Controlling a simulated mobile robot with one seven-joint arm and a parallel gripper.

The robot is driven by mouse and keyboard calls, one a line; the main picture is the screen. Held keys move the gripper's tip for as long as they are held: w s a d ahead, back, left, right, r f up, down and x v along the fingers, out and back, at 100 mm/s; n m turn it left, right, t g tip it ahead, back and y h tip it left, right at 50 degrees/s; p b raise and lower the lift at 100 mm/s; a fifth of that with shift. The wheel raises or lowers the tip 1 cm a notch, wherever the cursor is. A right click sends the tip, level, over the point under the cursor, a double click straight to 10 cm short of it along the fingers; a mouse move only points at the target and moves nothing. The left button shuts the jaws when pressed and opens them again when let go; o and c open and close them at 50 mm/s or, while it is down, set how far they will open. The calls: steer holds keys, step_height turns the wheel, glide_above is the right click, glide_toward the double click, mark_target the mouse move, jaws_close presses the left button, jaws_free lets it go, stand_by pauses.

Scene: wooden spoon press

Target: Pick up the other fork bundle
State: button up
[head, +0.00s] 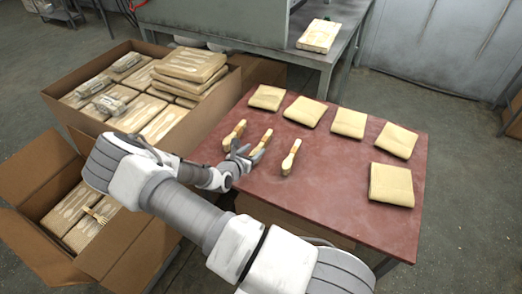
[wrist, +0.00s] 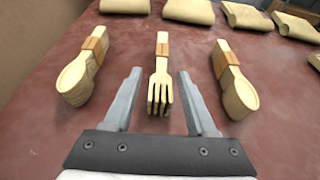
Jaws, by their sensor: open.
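A wooden fork bundle (wrist: 161,72) with an orange-brown band lies in the middle of the wrist view, tines toward me. In the head view it is the middle bundle (head: 263,141) on the red table. My gripper (wrist: 158,80) is open, one finger on each side of the tines in the picture. I cannot tell whether the fingers are level with the bundle or above it. My gripper (head: 242,150) shows small at the table's left part in the head view. A banded spoon bundle (wrist: 80,70) lies to the left and another (wrist: 234,82) to the right.
Several folded tan packets (head: 348,122) lie along the table's back and right edges. Bare red table (head: 335,180) lies right of the bundles. Filled cardboard boxes stand at left; a wooden fork piece (head: 96,215) shows in the nearer box.

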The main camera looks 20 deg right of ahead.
mark_target(260, 145)
steer(key=b+x, duration=0.2)
steer(key=x, duration=0.5)
steer(key=shift+d, duration=0.2)
steer(key=shift+r, duration=0.1)
steer(key=shift+c, duration=0.4)
jaws_close()
steer(key=shift+s, duration=0.1)
